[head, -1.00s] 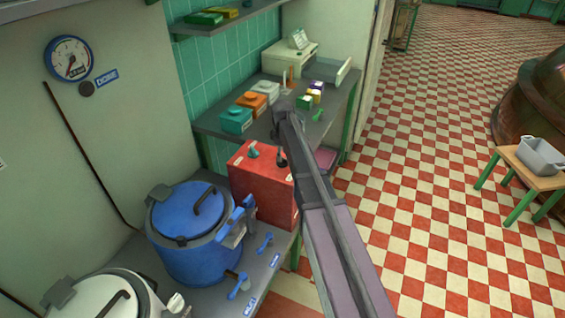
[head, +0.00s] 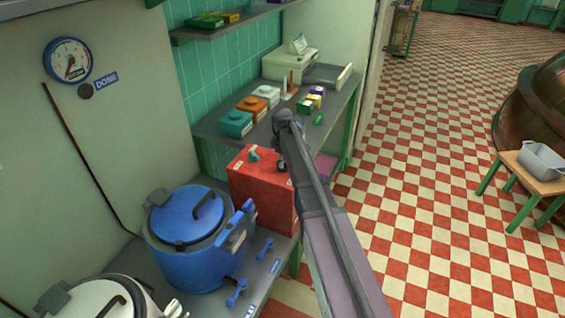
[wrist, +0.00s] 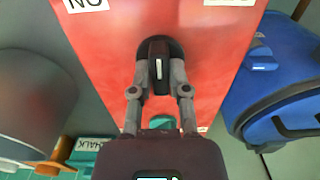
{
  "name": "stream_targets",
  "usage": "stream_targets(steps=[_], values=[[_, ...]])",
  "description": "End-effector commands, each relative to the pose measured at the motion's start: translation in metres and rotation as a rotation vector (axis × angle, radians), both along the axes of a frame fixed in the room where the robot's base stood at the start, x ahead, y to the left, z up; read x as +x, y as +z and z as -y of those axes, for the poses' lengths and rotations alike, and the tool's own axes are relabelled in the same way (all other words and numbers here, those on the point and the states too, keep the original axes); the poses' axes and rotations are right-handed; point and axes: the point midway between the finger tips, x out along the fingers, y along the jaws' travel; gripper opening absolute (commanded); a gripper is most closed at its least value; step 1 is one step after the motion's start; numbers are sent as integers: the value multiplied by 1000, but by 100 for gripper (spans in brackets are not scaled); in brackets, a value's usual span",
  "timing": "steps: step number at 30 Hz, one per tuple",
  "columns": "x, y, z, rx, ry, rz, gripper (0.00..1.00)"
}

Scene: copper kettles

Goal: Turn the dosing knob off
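A red box (head: 262,205) stands on the counter beside the blue kettle. In the wrist view the red face (wrist: 105,50) fills the middle and carries a black bar-shaped knob (wrist: 158,48) with a white mark, pointing up and down the picture. In the head view my gripper (head: 282,164) is at the box's top, and my arm hides part of the box.
The blue kettle (head: 185,250) stands close to the box; it also shows in the wrist view (wrist: 265,95). A shelf (head: 225,132) behind holds several coloured tins. A gauge (head: 67,61) is on the wall. Open chequered floor (head: 430,190) lies to the right.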

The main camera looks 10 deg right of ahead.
Motion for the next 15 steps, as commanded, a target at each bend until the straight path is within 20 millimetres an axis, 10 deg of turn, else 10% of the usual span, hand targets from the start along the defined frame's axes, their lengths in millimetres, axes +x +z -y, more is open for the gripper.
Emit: stream_targets(steps=[15], values=[[-1,0,0,0,-65,-2,0]])
